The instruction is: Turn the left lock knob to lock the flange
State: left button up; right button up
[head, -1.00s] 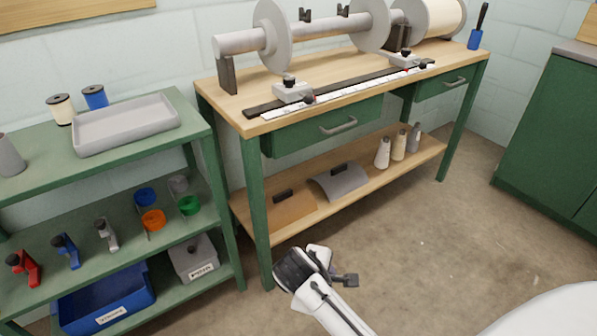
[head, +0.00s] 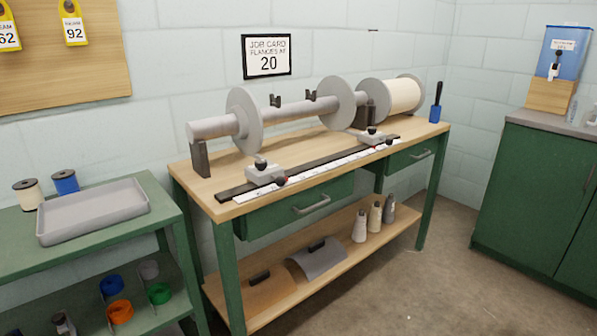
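A beam on the wooden bench carries a left grey flange disc (head: 245,121) and a right flange disc (head: 338,104), both upright. In front of the left flange, a light grey block (head: 265,175) sits on a dark rail (head: 230,191). It has a small knob (head: 261,160) on top and a dark knob (head: 281,181) at its front right. Neither gripper is in view.
A white ruler (head: 310,174) runs along the bench's front edge. A job card (head: 268,56) on the wall reads 20. A green shelf with a grey tray (head: 93,211) stands at left, and a green cabinet (head: 530,190) at right. Floor before the bench is clear.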

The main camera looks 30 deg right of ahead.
aim_at(261, 164)
jog(key=z, duration=0.9)
jog(key=i, duration=0.4)
jog(key=u, duration=0.1)
